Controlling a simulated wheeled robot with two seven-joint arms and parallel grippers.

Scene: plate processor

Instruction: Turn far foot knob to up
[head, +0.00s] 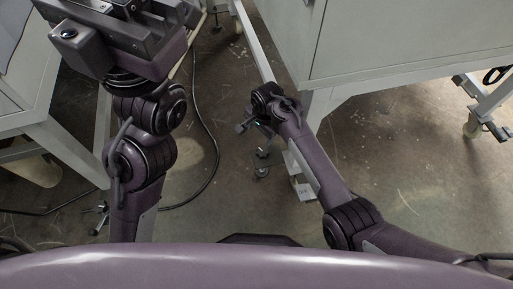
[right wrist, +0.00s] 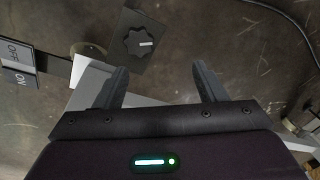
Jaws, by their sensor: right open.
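A black scalloped knob (right wrist: 139,42) with a white pointer mark sits on a dark square plate in the right wrist view. Its mark points to the right in that view. I cannot tell whether it is the far foot knob. My right gripper (right wrist: 158,67) is open and empty, its fingers apart, with the knob beyond them and left of the middle of the gap. In the head view my right gripper (head: 250,125) is low beside the machine's leg, small and partly hidden by its wrist. My left gripper (head: 85,40) is at the upper left; its jaws are unclear.
A black OFF/ON label or switch (right wrist: 18,66) lies left of the knob. A large grey cabinet (head: 400,45) stands at the upper right, and a pale bench frame (head: 45,125) at the left. A black cable (head: 212,150) curves over the floor between them.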

